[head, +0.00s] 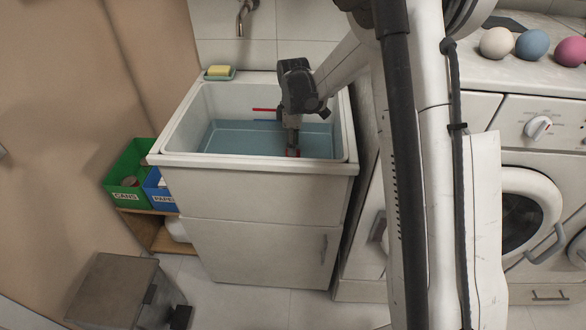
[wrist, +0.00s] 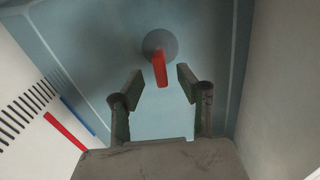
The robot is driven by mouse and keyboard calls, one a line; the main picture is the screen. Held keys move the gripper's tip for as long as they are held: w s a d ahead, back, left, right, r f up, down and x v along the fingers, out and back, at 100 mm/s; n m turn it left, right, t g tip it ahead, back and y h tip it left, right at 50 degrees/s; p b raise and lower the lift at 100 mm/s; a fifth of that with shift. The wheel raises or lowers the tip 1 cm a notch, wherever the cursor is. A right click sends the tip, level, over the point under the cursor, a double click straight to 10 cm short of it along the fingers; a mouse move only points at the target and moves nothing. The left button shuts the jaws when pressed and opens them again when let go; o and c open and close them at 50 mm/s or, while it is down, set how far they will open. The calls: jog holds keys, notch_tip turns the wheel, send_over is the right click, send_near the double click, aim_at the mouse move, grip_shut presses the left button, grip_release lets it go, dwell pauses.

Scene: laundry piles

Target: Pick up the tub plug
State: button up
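The tub plug (wrist: 159,46) is a grey disc with an upright red tab, on the bottom of the tub in the wrist view. In the head view a bit of red (head: 292,153) shows at the tip of my gripper. My gripper (wrist: 159,82) is open in the wrist view, its two green-grey fingers apart with the lower end of the red tab near the gap between their tips. The tab appears untouched. The gripper (head: 291,148) reaches down into the tub (head: 180,140) in the head view, where the front wall hides the plug's base.
The tub holds bluish water (head: 225,140). A red mark (wrist: 66,131) and a blue mark (wrist: 78,115) show on the wall beside dark slots. A yellow soap (head: 219,71) sits on the rim. Green (head: 130,165) and blue bins stand left; a washing machine (head: 540,150) stands right.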

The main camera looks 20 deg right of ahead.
notch_tip(320, 180, down, 3)
jog(key=shift+f, duration=0.1)
grip_shut()
dwell(0.3)
